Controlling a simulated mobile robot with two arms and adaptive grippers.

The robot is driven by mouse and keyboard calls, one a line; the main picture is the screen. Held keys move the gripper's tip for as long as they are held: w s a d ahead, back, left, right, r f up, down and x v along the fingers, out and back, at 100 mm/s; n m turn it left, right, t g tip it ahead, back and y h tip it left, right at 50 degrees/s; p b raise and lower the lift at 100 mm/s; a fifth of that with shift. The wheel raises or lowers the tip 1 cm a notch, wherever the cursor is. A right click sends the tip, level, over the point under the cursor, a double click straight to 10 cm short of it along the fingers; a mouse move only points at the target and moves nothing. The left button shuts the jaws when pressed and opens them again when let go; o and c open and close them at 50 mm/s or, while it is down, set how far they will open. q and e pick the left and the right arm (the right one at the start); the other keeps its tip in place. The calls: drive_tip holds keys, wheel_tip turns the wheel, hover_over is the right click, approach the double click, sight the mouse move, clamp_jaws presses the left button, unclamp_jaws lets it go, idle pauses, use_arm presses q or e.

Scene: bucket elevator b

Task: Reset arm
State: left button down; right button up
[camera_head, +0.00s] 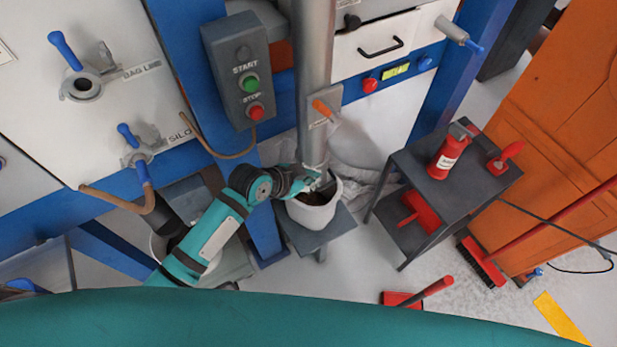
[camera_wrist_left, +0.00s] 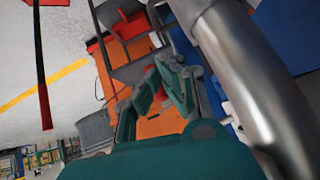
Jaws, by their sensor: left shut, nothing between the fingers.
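My left arm reaches in from the lower left of the head view. My left gripper (camera_head: 322,182) is over the rim of a white bucket (camera_head: 314,214), just below the end of the steel pipe (camera_head: 314,90). The bucket stands on a small grey stand and holds something dark. The gripper's fingers are small and partly hidden in the head view. My right gripper is in neither view.
A start/stop box (camera_head: 238,70) hangs on a blue post. An orange cabinet (camera_head: 560,120) is at the right.

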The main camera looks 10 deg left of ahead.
use_arm(q)
drive_tip(key=shift+v, duration=0.75)
drive_tip(key=s+a+f+n+g+y, duration=0.15)
drive_tip(key=s+a+f, duration=0.25)
drive_tip(key=f, duration=0.5)
drive_tip(key=s+a+f+n+y, duration=0.2)
drive_tip(key=s+a+f+n, duration=0.15)
drive_tip(key=f, duration=0.55)
drive_tip(key=s+a+f+n+g+y, duration=0.1)
drive_tip(key=s+a+f, duration=0.4)
drive_tip(key=f, duration=0.5)
drive_tip(key=s+a+f+n+g, duration=0.1)
drive_tip(key=s+f, duration=0.3)
drive_tip(key=s, duration=0.5)
drive_tip(key=s+a+f+n+g+y+b, duration=0.1)
drive_tip(key=s+a+f, duration=0.2)
drive_tip(key=s, duration=0.6)
drive_tip(key=s+a+f+n+g+y, duration=0.1)
drive_tip(key=s+f, duration=0.4)
drive_tip(key=s, duration=0.5)
drive_tip(key=shift+a+f, duration=0.4)
